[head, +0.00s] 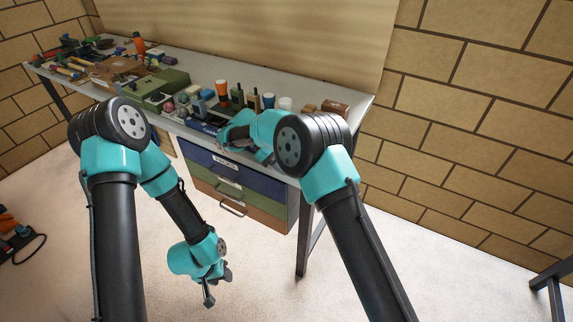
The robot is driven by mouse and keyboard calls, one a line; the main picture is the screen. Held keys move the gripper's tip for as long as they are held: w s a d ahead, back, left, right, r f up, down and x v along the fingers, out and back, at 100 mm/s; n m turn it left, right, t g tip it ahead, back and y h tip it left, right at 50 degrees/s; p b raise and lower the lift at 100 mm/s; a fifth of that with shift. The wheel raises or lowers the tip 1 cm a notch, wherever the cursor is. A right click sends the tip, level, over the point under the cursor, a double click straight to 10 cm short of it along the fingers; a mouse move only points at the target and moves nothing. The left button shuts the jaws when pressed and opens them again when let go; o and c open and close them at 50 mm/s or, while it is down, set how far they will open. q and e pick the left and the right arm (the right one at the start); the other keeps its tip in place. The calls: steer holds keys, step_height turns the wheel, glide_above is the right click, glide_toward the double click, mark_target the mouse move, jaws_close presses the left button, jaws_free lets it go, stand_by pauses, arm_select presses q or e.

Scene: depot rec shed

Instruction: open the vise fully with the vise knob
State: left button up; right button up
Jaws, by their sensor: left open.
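A small dark blue body with grey upright parts, which looks like the vise (202,126), sits at the front edge of the workbench. I cannot make out its knob; my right arm's end covers the area just right of it. My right gripper (238,143) is at the bench's front edge, close beside the vise. Its fingers are small and partly hidden, so I cannot tell whether they touch the knob or how the jaws stand. My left gripper (215,287) hangs low over the floor in front of the drawers, open and empty, well away from the vise.
The workbench (300,93) carries a green box (157,90), an orange-topped cup (221,88), several small bottles and blocks, and tools at the far left. Drawers with handles (232,187) sit under it. The floor in front is clear; orange-and-dark gear lies far left.

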stand_by(0.3)
steer(key=shift+h, duration=0.3)
steer(key=o, duration=0.9)
steer(key=shift+o, duration=0.2)
steer(key=shift+w+a, duration=0.1)
